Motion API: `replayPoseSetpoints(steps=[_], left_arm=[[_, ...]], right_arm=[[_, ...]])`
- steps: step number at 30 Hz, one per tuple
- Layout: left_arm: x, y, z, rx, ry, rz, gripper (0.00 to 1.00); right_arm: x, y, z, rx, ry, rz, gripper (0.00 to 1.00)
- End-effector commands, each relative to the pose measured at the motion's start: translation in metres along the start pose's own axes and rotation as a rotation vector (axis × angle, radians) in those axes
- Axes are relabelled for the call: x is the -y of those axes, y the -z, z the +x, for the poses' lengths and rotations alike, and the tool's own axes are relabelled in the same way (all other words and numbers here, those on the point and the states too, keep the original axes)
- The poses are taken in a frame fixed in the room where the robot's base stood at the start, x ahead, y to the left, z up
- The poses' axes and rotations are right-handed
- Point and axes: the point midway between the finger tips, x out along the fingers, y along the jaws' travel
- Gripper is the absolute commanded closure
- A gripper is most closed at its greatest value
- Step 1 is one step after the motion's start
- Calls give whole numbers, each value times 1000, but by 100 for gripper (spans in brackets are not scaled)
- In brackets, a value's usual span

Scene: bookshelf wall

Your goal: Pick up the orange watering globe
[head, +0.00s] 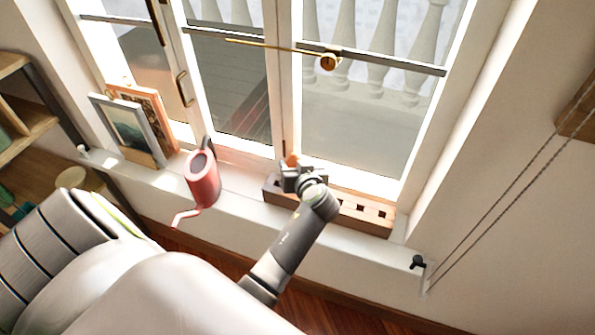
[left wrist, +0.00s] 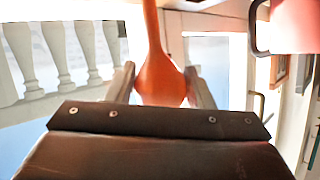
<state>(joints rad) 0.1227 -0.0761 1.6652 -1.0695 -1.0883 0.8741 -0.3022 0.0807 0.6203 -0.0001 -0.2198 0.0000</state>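The orange watering globe (left wrist: 160,78) shows large in the left wrist view, its round bulb between the two fingers and its thin neck running up out of the picture. Both fingers of my left gripper (left wrist: 161,88) lie against the sides of the bulb. In the head view only a small orange part of the globe (head: 292,160) shows past my left gripper (head: 295,172); the rest is hidden. This gripper is above the left end of a wooden block with square holes (head: 350,207) on the window sill. My right gripper is not in view.
A red watering can (head: 203,182) stands on the sill left of the gripper; part of it shows in the left wrist view (left wrist: 310,25). Framed pictures (head: 128,130) lean farther left. Window panes rise behind. A crank (head: 419,264) is on the wall at right.

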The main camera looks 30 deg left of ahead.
Motion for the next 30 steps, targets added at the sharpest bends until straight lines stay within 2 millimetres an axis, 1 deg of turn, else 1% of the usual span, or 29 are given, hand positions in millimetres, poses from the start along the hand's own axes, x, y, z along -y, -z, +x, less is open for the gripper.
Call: replayPoseSetpoints(steps=[1,5,13,16,20,22,27,30], left_arm=[[0,-1,0,2,-1,0,61],[0,-1,0,2,-1,0,78],[0,-1,0,3,-1,0,79],[1,5,-2,2,-1,-2,79],[4,25,-10,-1,-3,-5,79],[7,39,-16,-2,-3,-6,79],[14,69,-28,-2,-3,-5,79],[17,81,-33,-1,-2,-4,79]], right_arm=[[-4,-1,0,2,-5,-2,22],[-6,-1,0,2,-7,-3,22],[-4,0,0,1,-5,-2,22],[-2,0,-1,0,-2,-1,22],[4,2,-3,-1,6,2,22],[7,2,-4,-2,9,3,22],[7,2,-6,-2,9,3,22],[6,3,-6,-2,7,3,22]])
